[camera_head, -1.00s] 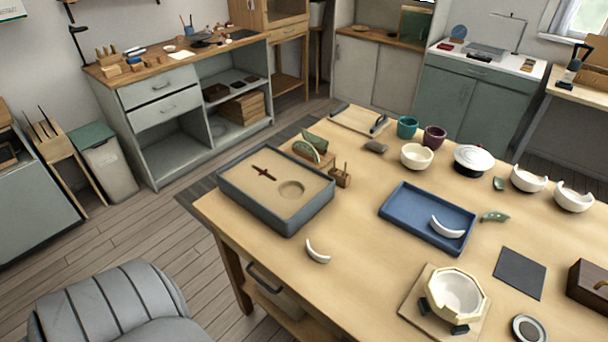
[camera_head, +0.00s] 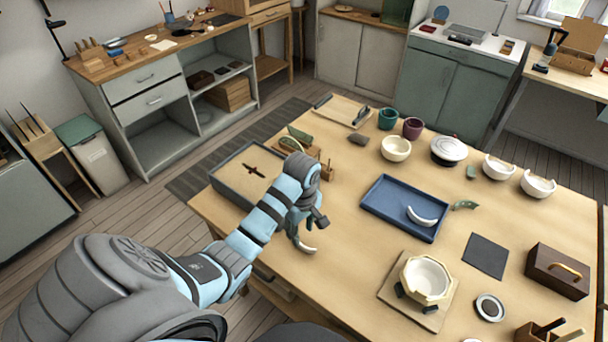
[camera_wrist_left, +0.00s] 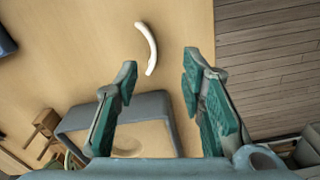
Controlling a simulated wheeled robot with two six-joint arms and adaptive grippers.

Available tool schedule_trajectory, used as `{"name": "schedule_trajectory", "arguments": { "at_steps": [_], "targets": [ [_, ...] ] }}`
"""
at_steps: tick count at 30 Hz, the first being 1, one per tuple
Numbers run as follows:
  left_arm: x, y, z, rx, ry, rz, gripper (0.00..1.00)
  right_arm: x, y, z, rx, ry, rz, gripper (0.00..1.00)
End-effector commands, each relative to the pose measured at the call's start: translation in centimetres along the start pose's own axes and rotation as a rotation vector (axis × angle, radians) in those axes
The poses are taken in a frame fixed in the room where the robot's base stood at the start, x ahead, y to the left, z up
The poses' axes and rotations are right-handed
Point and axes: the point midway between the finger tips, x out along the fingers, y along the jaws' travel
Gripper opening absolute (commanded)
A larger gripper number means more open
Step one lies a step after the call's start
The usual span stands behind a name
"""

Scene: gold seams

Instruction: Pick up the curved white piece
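A curved white piece (camera_head: 307,248) lies on the bare wooden table near its front left edge, partly hidden by my left gripper (camera_head: 307,226) in the head view. In the left wrist view the same white piece (camera_wrist_left: 150,45) lies beyond the fingertips, nearer the left finger. My left gripper (camera_wrist_left: 160,62) is open with its green-padded fingers wide apart and nothing between them. A second curved white piece (camera_head: 421,217) lies in the blue tray (camera_head: 385,212). My right gripper is not in view.
A grey-rimmed sand tray (camera_head: 226,189) stands left of my left arm; its rim (camera_wrist_left: 75,122) also shows below the fingers in the wrist view. A cream faceted bowl (camera_head: 427,279) sits on a board to the right. Bare table lies between piece and blue tray.

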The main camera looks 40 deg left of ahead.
Motion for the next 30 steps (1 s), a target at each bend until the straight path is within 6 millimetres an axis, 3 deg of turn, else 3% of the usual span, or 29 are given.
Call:
{"name": "schedule_trajectory", "arguments": {
  "at_steps": [3, 5, 8, 15, 20, 25, 30],
  "targets": [
    [-3.0, 1.8, -1.4, -0.201, -0.026, -0.027, 0.36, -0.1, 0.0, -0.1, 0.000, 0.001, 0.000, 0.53],
    [-3.2, 2.1, -1.7, -0.259, -0.034, -0.037, 0.36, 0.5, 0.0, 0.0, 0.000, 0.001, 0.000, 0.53],
    [-1.0, 2.1, -1.6, -0.283, -0.037, -0.044, 0.36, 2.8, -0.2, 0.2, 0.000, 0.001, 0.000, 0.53],
    [4.5, 1.9, -1.3, -0.279, -0.037, -0.043, 0.36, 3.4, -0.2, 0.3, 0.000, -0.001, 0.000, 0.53],
    [6.5, 1.8, -0.9, -0.277, -0.037, -0.043, 0.36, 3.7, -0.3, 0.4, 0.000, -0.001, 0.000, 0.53],
    [9.8, 1.7, -0.3, -0.277, -0.037, -0.042, 0.36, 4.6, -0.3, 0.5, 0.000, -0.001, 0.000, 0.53],
    [10.6, 1.6, -0.4, -0.276, -0.035, -0.039, 0.36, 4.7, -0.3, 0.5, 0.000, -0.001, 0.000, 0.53]
  ]
}}
